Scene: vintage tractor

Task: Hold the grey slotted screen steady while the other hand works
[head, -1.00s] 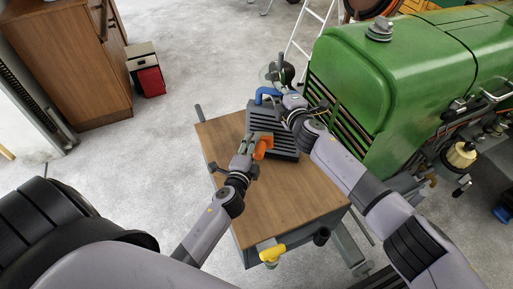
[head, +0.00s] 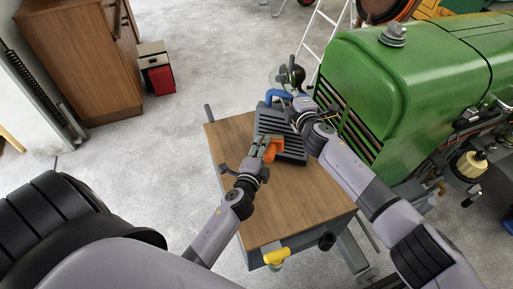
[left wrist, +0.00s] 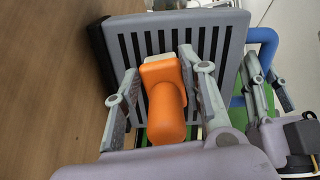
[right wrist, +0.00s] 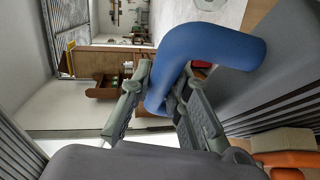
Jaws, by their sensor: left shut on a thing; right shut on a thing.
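The grey slotted screen (head: 293,147) is on the wooden tabletop near the green tractor, and its dark slots show in the left wrist view (left wrist: 221,40). It has an orange handle (left wrist: 166,110) and a blue bent handle (right wrist: 210,45). My left gripper (head: 267,148) is shut on the orange handle, which sits between its fingers in the left wrist view. My right gripper (right wrist: 165,82) is shut on the blue handle, seen at the screen's far end in the head view (head: 277,95). The right fingers partly hide behind the blue handle.
The wooden table (head: 285,210) has bare top toward its front, with a yellow-handled part (head: 276,256) at its front edge. The green tractor (head: 400,90) stands close on the right. A ladder (head: 318,35) is behind. A wooden cabinet (head: 75,60) stands far left on open floor.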

